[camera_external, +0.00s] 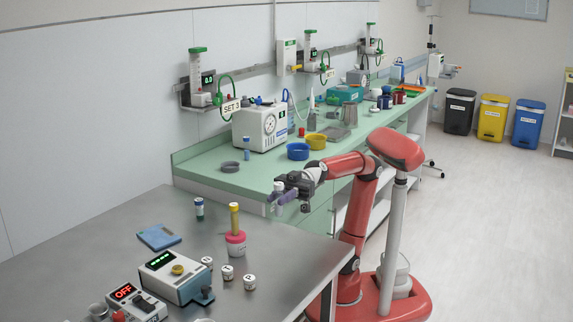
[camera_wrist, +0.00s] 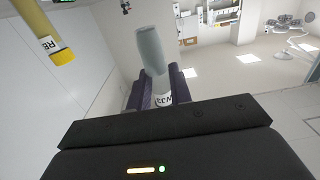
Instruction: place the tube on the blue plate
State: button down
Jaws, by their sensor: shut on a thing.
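My gripper (camera_external: 289,196) is shut on a grey tube (camera_wrist: 152,50) with a white label. The wrist view shows the tube between the purple fingers (camera_wrist: 155,94). In the external view my gripper is in the air near the green counter's front edge, to the right of the steel table's standing items. The blue plate (camera_external: 159,236) lies flat on the steel table, to the left of my gripper and apart from it. No tube lies on it. The plate does not show in the wrist view.
A yellow tube (camera_external: 234,217) stands in a pink holder (camera_external: 236,244) between plate and gripper; the wrist view also shows a yellow tube (camera_wrist: 48,40). A dark tube (camera_external: 199,209) stands near the plate. A boxy device (camera_external: 177,278) and small white jars (camera_external: 227,272) are in front.

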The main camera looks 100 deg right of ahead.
jog(key=s+d+r+b, duration=0.1)
jog(key=s+d+r, duration=0.3)
jog(key=d, duration=0.4)
jog(key=shift+s+d+r, duration=0.2)
jog(key=shift+s+r, duration=0.15)
jog(key=shift+r, duration=0.4)
notch_tip(320, 180, down, 16)
jog(key=b, duration=0.4)
jog(key=shift+b, duration=0.4)
jog(key=shift+f+b, duration=0.95)
jog(key=shift+f, duration=0.85)
jog(key=shift+f+b, duration=0.3)
jog(key=shift+b, duration=0.1)
jog(key=c, duration=1.3)
grip_release()
jog(key=shift+r, duration=0.1)
